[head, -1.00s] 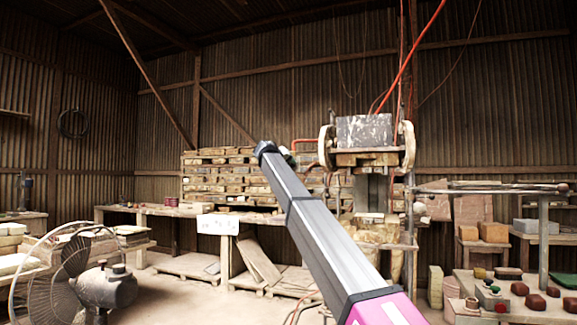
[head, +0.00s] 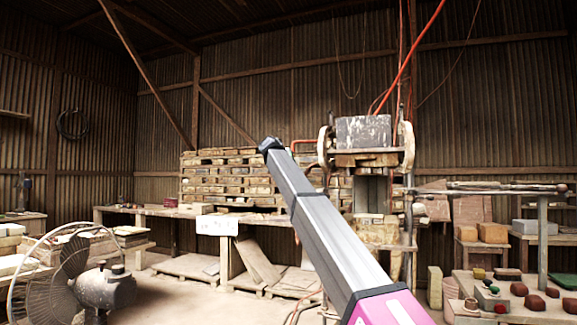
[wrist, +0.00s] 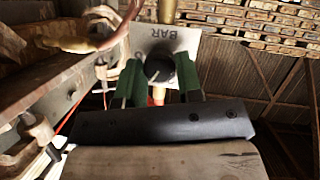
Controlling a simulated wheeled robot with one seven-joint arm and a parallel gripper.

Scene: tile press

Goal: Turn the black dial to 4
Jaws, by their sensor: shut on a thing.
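The black dial (wrist: 159,68) is in the upper middle of the wrist view, in front of a white plate (wrist: 183,42) with the letters BAR on it, seen upside down. My gripper (wrist: 160,76) has its two green fingers on either side of the dial, shut on it. In the head view my arm reaches up toward the press (head: 364,132), and the dial and fingers cannot be made out there.
In the wrist view, metal press parts (wrist: 45,85) stand close on the left. In the head view, stacked wooden slats (head: 225,180) are behind my arm, a fan (head: 75,270) is at lower left, and a table with small blocks (head: 515,308) is at lower right.

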